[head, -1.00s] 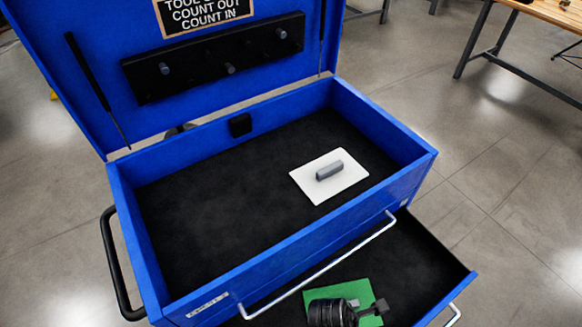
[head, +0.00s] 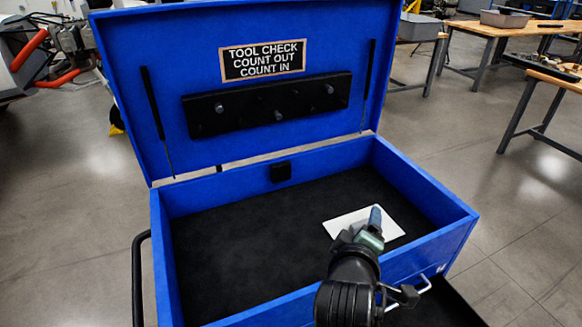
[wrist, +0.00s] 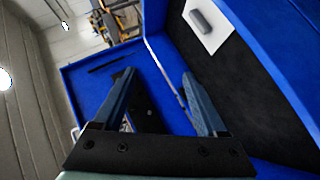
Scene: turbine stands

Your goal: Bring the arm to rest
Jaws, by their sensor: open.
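My gripper (head: 374,222) is raised in front of the blue tool chest (head: 312,277) in the head view, overlapping the white card inside it. In the wrist view my gripper (wrist: 158,85) has its two blue-grey fingers spread wide with nothing between them. The white card (head: 397,218) lies on the chest's black floor. The wrist view shows a grey block (wrist: 205,20) lying on this white card (wrist: 220,36), apart from the fingers. In the head view the block is hidden behind my gripper or cannot be told from it.
The chest's lid (head: 205,75) stands open with a dark peg rail (head: 262,106) and a sign (head: 262,62). An open drawer (head: 440,305) sticks out below the front. A black side handle (head: 138,270) is at left. Workbenches (head: 500,30) stand behind, with clear floor between.

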